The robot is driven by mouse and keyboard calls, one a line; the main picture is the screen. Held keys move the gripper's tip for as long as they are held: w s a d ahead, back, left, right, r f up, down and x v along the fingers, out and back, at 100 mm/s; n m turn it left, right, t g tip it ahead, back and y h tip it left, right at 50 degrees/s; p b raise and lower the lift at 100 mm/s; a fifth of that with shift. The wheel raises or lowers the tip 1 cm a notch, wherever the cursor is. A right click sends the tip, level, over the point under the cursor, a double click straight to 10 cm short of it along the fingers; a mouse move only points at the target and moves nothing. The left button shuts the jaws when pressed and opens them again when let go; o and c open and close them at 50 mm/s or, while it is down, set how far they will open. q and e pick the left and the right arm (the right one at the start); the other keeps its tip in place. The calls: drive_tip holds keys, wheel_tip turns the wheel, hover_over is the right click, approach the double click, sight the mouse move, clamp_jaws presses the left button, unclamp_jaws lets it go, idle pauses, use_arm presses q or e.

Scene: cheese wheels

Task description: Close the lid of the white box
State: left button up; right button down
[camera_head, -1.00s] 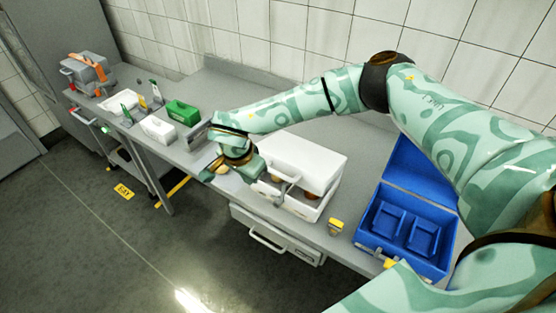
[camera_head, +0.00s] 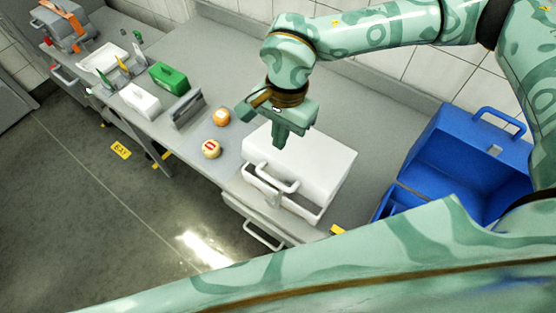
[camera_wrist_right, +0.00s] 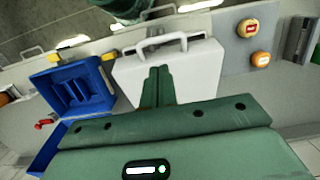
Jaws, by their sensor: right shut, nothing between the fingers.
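The white box (camera_head: 320,208) stands on the counter, with its lid (camera_head: 305,160) tilted over it. A gap shows between the lid's front edge and the box rim; the handle (camera_head: 280,190) is at the front. In the right wrist view, the shut fingers (camera_wrist_right: 160,72) cover part of the white lid (camera_wrist_right: 197,75). My left gripper is not in view.
Two cheese wheels, one orange-topped (camera_head: 221,117) and one with a red label (camera_head: 211,149), lie left of the box. An open blue box (camera_head: 465,155) stands to the right. A grey holder (camera_head: 187,108), a green box (camera_head: 168,77) and a white container (camera_head: 140,101) stand farther left.

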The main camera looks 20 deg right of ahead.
drive_tip(key=p, duration=0.1)
approach(271, 178)
drive_tip(key=a, duration=0.1)
drive_tip(key=f, duration=0.2)
drive_tip(key=f+p, duration=0.1)
drive_tip(key=f, duration=0.2)
drive_tip(key=shift+s+d+f, duration=0.15)
drive_tip(key=shift+s+f, duration=0.15)
drive_tip(key=shift+f, duration=0.55)
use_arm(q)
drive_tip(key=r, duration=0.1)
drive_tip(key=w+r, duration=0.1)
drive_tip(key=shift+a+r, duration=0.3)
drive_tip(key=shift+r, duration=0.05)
